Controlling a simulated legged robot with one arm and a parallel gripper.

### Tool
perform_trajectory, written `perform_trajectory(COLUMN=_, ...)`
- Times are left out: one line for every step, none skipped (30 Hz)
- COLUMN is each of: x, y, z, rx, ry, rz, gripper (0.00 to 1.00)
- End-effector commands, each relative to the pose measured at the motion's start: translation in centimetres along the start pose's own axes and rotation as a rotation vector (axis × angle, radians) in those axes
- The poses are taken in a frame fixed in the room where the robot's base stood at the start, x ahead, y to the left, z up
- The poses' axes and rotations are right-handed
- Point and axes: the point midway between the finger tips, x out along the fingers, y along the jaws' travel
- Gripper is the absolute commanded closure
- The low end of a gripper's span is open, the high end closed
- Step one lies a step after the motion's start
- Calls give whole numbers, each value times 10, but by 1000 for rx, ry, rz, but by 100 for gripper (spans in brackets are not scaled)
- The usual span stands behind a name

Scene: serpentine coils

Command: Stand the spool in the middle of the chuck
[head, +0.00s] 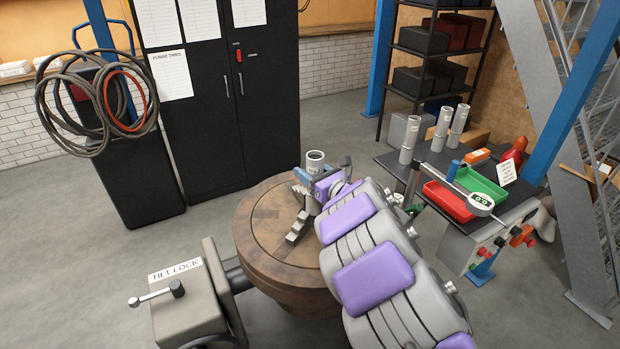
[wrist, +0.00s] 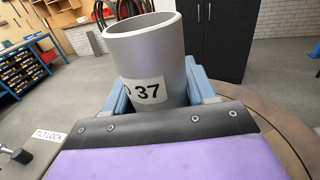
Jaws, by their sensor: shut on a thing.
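The spool (head: 315,163) is a silver-grey hollow tube. In the wrist view the spool (wrist: 150,50) fills the top middle, with its open mouth up and a white label reading 37. My gripper (head: 313,178) is shut on it, with blue fingers on both sides; the gripper also shows in the wrist view (wrist: 162,92). The spool looks about upright over the chuck (head: 262,236), a round brown turntable with grey jaws (head: 298,227). My purple and grey arm covers the chuck's right side. The spool's foot is hidden, so I cannot tell whether it touches the chuck.
A grey tilt lock box (head: 186,300) with a lever stands left of the chuck. At right, a bench (head: 385,160) holds several similar tubes (head: 442,129), a red tray (head: 446,203) and a green tray (head: 482,186). A black cabinet (head: 215,110) stands behind. Open floor lies left.

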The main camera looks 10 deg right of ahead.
Motion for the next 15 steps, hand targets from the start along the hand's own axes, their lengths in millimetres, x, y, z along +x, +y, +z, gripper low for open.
perform_trajectory(x=0, y=0, z=-8, rx=2, ry=-2, rz=0, gripper=100)
perform_trajectory(x=0, y=0, z=-11, rx=2, ry=-2, rz=0, gripper=100)
perform_trajectory(x=0, y=0, z=-15, rx=1, ry=-3, rz=1, gripper=100)
perform_trajectory(x=0, y=0, z=-16, rx=-1, ry=-3, rz=1, gripper=100)
perform_trajectory(x=0, y=1, z=-17, rx=-2, ry=-3, rz=1, gripper=100)
perform_trajectory(x=0, y=1, z=-16, rx=-3, ry=-4, rz=1, gripper=100)
perform_trajectory(x=0, y=1, z=-16, rx=-3, ry=-4, rz=1, gripper=100)
perform_trajectory(x=0, y=1, z=-16, rx=-3, ry=-4, rz=1, gripper=100)
perform_trajectory(x=0, y=1, z=-15, rx=-3, ry=-4, rz=1, gripper=100)
perform_trajectory(x=0, y=1, z=-15, rx=-3, ry=-4, rz=1, gripper=100)
perform_trajectory(x=0, y=1, z=-16, rx=-3, ry=-4, rz=1, gripper=100)
perform_trajectory(x=1, y=1, z=-16, rx=-3, ry=-4, rz=1, gripper=100)
perform_trajectory(x=1, y=1, z=-16, rx=-3, ry=-4, rz=1, gripper=100)
perform_trajectory(x=1, y=1, z=-17, rx=-3, ry=-4, rz=1, gripper=100)
perform_trajectory(x=1, y=1, z=-18, rx=-3, ry=-4, rz=1, gripper=100)
